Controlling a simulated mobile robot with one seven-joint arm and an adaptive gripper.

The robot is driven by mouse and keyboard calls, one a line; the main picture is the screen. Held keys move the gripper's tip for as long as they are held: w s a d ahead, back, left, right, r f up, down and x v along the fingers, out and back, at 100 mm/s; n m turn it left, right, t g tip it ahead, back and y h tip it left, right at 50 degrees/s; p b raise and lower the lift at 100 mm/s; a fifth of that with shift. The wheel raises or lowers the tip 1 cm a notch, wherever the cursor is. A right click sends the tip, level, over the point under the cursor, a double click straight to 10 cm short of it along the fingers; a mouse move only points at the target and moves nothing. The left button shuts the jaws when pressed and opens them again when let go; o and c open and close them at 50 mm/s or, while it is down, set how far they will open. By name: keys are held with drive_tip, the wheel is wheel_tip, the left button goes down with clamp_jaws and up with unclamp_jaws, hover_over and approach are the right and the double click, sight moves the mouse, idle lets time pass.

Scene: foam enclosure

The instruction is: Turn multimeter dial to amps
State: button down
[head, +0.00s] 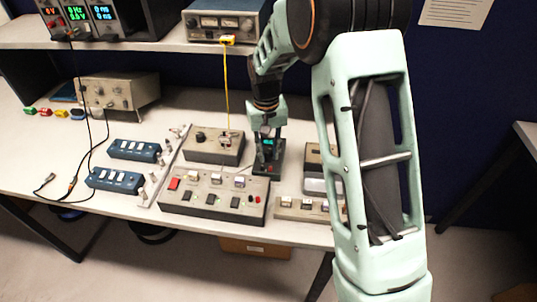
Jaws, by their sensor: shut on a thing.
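The multimeter (264,171) is a small dark device on the bench, right of the middle control boxes. A small cyan-green lit patch shows at the top of it, partly behind my gripper. My gripper (268,154) points down onto the multimeter from above, with its dark fingers over the device's face. The fingers are shut on the dial, which they hide. I cannot read which setting the dial points to.
A grey box with a knob (213,146) stands just left of the multimeter, and a wide switch panel (214,195) lies in front. Grey boxes (322,182) are close on the right. A yellow cable (226,85) hangs from the shelf instrument (228,22).

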sight(267, 154)
drive_tip(key=m, duration=0.4)
drive_tip(key=shift+m+b, duration=0.3)
drive_tip(key=shift+b, duration=0.1)
drive_tip(key=shift+m, duration=2.3)
drive_tip(key=c, duration=1.7)
unclamp_jaws()
drive_tip(key=r, duration=1.2)
drive_tip(key=shift+w+a, duration=0.15)
drive_tip(key=shift+a, duration=0.05)
drive_tip(key=shift+r, duration=0.1)
